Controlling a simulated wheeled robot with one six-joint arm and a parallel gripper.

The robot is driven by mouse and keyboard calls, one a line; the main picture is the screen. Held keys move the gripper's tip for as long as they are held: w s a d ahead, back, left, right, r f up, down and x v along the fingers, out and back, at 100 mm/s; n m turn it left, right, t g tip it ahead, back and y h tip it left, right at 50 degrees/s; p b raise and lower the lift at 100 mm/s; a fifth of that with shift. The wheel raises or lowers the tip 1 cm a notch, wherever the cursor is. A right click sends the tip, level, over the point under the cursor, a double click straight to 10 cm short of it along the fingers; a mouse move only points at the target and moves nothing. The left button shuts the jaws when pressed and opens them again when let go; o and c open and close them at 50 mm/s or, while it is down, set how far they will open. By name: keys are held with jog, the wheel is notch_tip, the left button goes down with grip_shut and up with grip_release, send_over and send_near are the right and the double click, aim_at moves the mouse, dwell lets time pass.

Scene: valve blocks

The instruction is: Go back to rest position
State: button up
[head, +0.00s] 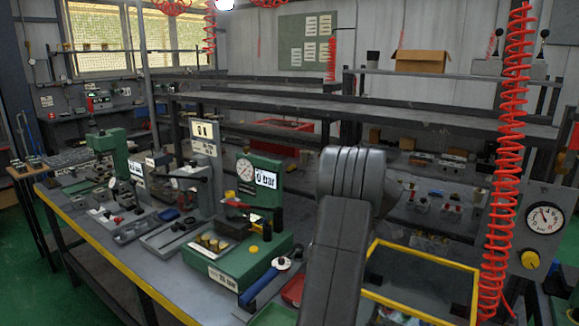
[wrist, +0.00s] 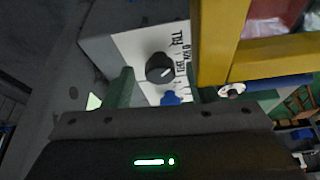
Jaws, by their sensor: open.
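My arm (head: 345,215) rises in the front middle of the head view, with its grey rounded joint above the bench. My gripper's end is hidden there. In the wrist view the dark gripper body with a green light fills the bottom, and my gripper (wrist: 163,88) is open with nothing seen held. Ahead of it is a grey box with a white panel (wrist: 135,45), a black knob (wrist: 159,67) and partly readable lettering. A blue knob (wrist: 171,98) shows below the black one. A yellow frame (wrist: 222,45) stands close at the right.
The green test stand (head: 262,185) with a gauge and "0 bar" sign is left of my arm. A blue-handled tool (head: 262,282) lies before it. A yellow-edged tray (head: 428,307) is right of my arm. A red coiled hose (head: 505,150) hangs at right near a gauge panel (head: 545,225).

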dwell(0.3)
jog(key=v, duration=1.4)
jog(key=x, duration=1.3)
jog(key=shift+w+a+f, duration=0.1)
jog(key=shift+a+f, duration=0.05)
jog(key=shift+f, duration=0.15)
jog(key=shift+a+m+h+p, duration=0.15)
jog(key=shift+m+h+p, duration=0.25)
jog(key=shift+m, duration=0.7)
jog(key=m+t+h+p, duration=0.1)
jog(key=m, duration=0.2)
jog(key=shift+a, duration=0.1)
jog(key=m+p, duration=0.1)
jog(key=m+h+p, duration=0.1)
jog(key=m, duration=0.1)
jog(key=m+p, duration=0.1)
jog(key=shift+s+a+m+h, duration=0.2)
jog(key=shift+a+m+h, duration=0.05)
jog(key=shift+m+h, duration=0.15)
jog(key=shift+w+a+f+m+h, duration=0.1)
jog(key=shift+m+h, duration=0.35)
jog(key=shift+m, duration=0.75)
jog(key=shift+a+f+m+h, duration=0.1)
jog(key=shift+m+h, duration=0.35)
jog(key=shift+m, duration=0.75)
jog(key=shift+a+r+m+g+h, duration=0.1)
jog(key=shift+m+g+h, duration=0.3)
jog(key=shift+m, duration=1.1)
